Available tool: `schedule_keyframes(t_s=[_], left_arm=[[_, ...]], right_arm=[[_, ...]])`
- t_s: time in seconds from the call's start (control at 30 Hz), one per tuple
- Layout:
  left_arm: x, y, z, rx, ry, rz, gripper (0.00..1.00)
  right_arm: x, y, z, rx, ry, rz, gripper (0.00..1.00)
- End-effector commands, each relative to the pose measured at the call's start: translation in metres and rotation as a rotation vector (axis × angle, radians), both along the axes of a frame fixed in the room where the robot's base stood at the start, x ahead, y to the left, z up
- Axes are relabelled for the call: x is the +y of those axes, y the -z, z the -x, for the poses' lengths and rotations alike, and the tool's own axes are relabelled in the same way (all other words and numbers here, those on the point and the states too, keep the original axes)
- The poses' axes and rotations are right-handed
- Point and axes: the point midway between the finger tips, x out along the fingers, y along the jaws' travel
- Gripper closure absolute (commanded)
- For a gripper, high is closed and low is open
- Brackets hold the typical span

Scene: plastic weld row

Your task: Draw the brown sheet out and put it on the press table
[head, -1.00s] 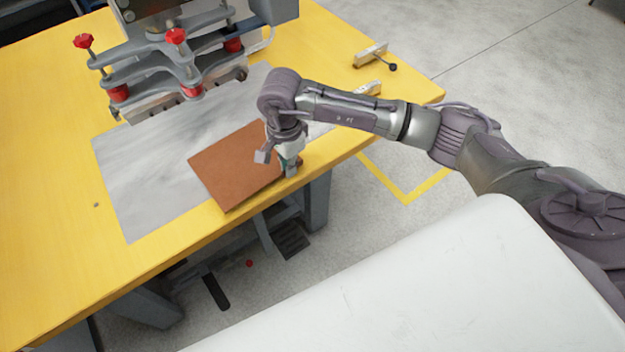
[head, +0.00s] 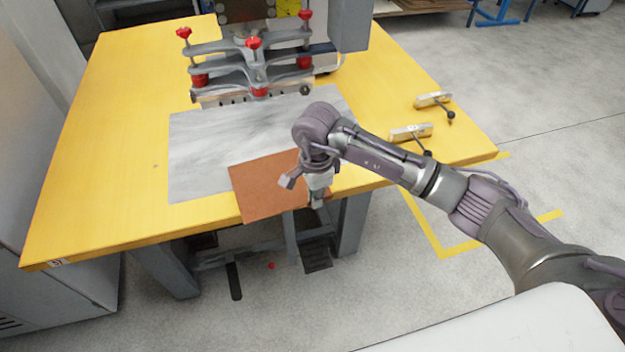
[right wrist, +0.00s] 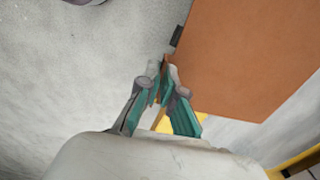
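The brown sheet (head: 268,187) lies flat at the front of the press table (head: 110,185), partly over the grey plate (head: 205,150), its front edge reaching slightly past the table's front edge. My right gripper (head: 317,203) is at the sheet's right front corner. In the right wrist view the sheet (right wrist: 245,50) fills the upper right, and the fingertips (right wrist: 163,68) are close together with the sheet's edge between them. The fingers hide part of that corner. My left gripper is not in view.
The press (head: 255,65) with red knobs stands behind the sheet. Two small metal clamps (head: 410,132) with black-knobbed handles lie on the table's right side. The table's left side is clear. A white surface (head: 500,325) shows at the lower right.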

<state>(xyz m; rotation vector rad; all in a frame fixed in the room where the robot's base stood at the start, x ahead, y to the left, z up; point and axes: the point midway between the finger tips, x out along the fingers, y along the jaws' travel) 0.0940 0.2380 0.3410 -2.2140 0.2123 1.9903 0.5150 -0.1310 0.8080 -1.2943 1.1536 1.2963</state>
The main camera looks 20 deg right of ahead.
Motion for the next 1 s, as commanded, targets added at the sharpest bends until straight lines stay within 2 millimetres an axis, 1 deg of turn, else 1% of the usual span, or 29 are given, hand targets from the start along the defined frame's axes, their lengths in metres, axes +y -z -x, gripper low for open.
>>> schedule_keyframes(t_s=[0.03,0.2,0.43,0.8,1.0], left_arm=[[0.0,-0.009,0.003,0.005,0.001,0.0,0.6],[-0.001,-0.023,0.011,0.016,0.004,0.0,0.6],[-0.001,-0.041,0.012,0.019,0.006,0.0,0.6],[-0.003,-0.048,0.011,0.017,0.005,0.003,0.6],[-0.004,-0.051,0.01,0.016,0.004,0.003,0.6]], right_arm=[[0.0,-0.005,0.007,0.001,0.0,-0.001,1.0],[-0.001,-0.004,0.027,0.001,0.0,-0.001,1.0],[-0.002,-0.004,0.055,0.0,0.0,-0.002,1.0],[-0.004,-0.001,0.098,-0.002,-0.001,0.0,1.0],[-0.004,0.0,0.115,-0.002,0.0,0.0,1.0]])
